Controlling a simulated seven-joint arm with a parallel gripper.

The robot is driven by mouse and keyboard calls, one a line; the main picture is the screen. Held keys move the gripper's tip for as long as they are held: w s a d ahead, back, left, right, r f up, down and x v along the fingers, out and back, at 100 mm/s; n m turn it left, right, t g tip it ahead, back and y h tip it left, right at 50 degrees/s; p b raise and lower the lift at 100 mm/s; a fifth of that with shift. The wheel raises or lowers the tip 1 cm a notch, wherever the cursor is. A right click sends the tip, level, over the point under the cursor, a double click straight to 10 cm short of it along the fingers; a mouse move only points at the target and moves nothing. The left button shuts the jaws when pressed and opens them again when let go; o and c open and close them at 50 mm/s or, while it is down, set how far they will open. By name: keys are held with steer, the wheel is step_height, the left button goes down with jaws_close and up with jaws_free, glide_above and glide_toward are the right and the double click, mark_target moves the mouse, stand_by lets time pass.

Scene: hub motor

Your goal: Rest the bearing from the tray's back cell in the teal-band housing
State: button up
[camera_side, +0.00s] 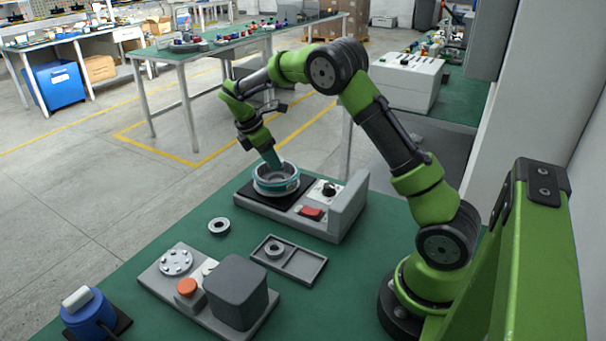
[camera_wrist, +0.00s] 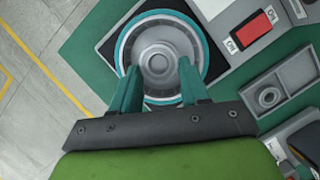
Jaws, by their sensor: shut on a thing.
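The teal-band housing (camera_side: 276,179) is a round grey cup with a teal outer band, on a black pad at the left end of a grey fixture. My gripper (camera_side: 275,165) points down into it. In the wrist view my teal fingers (camera_wrist: 158,75) stand either side of a round grey bearing (camera_wrist: 158,62) at the housing's middle. They appear shut on it; its seating height is hard to tell. The housing also shows in the wrist view (camera_wrist: 205,45). The tray (camera_side: 305,268) has one empty cell and one cell holding a grey ring (camera_side: 274,250).
The fixture has a red switch (camera_side: 311,213), a black knob (camera_side: 329,190) and a raised grey block (camera_side: 347,206) at right. A loose ring (camera_side: 219,226) lies on the green table. A grey station with an orange button (camera_side: 187,287) and a blue motor (camera_side: 90,316) stand in front.

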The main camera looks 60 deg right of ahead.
mark_target(275, 180)
steer(key=shift+f, duration=0.15)
stand_by(0.5)
steer(key=shift+f, duration=0.75)
steer(key=shift+f, duration=0.1)
steer(key=shift+f, duration=0.55)
steer(key=shift+f, duration=0.15)
steer(key=shift+f, duration=0.35)
steer(key=shift+f, duration=0.15)
stand_by(1.1)
steer(key=o, duration=1.3)
